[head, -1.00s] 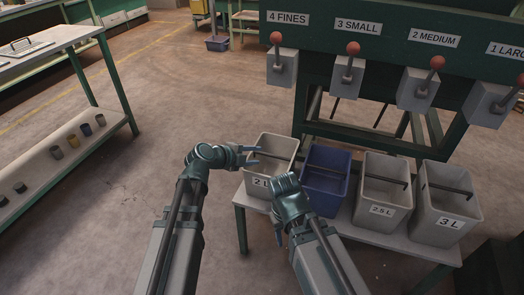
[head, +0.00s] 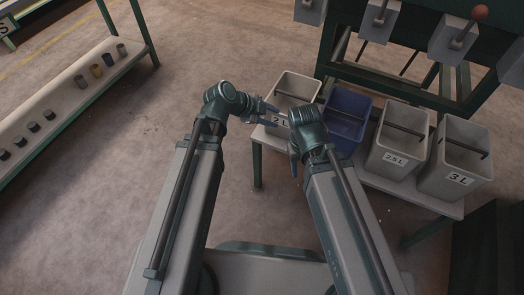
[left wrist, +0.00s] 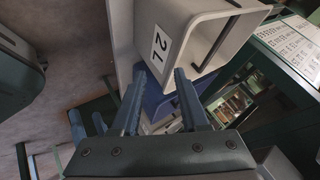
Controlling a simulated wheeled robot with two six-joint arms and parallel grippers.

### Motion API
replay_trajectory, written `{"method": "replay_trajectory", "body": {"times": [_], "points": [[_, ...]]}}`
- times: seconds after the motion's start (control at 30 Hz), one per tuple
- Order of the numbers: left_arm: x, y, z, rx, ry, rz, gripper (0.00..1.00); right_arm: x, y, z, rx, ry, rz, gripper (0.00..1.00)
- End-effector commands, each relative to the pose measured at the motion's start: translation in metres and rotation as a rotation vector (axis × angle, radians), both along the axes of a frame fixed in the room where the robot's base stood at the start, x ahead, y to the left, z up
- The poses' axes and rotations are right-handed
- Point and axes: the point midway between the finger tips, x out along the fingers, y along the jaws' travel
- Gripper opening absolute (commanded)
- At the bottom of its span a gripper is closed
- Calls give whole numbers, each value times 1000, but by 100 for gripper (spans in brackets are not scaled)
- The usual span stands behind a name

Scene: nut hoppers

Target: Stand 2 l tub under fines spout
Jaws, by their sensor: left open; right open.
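The grey 2 l tub (head: 302,84), labelled 2 L, stands at the left end of a low bench and has a dark bar across its mouth. It also shows in the left wrist view (left wrist: 208,22), just beyond my fingers. My left gripper (head: 268,112) is open and empty, close to the tub's left side; I cannot tell whether it touches. Its spread fingers also show in the left wrist view (left wrist: 160,88). My right gripper (head: 294,158) is open, in front of the tub and hiding part of it. The fines spout (head: 312,8) is cut by the top edge, its label out of view.
A blue tub (head: 346,112), a 2.5 L tub (head: 392,160) and a 3 L tub (head: 452,172) stand to the right on the same bench (head: 447,207). Other spouts (head: 380,20) hang above. A shelf (head: 100,92) with small cylinders is at the left; floor between is clear.

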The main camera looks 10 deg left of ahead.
Motion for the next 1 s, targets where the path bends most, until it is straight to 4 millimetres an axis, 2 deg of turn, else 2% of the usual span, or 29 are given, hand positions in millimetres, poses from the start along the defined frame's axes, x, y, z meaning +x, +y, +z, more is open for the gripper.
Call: {"method": "replay_trajectory", "body": {"times": [0.1,0.23,0.43,0.6,0.7,0.83,1.0], "points": [[-27,-12,-19,18,211,118,44,0,0,0,0,0,0,50],[-57,-17,-38,68,436,314,44,0,0,0,0,0,0,50],[-100,-11,-58,191,687,728,44,0,0,0,0,0,0,50],[-126,1,-62,271,759,1077,44,0,0,0,0,0,0,50],[-134,7,-62,293,761,1228,44,0,0,0,0,0,0,50],[-140,12,-61,305,753,1345,44,0,0,0,0,0,0,50],[-142,14,-61,306,750,1384,44,0,0,0,0,0,0,50]]}}
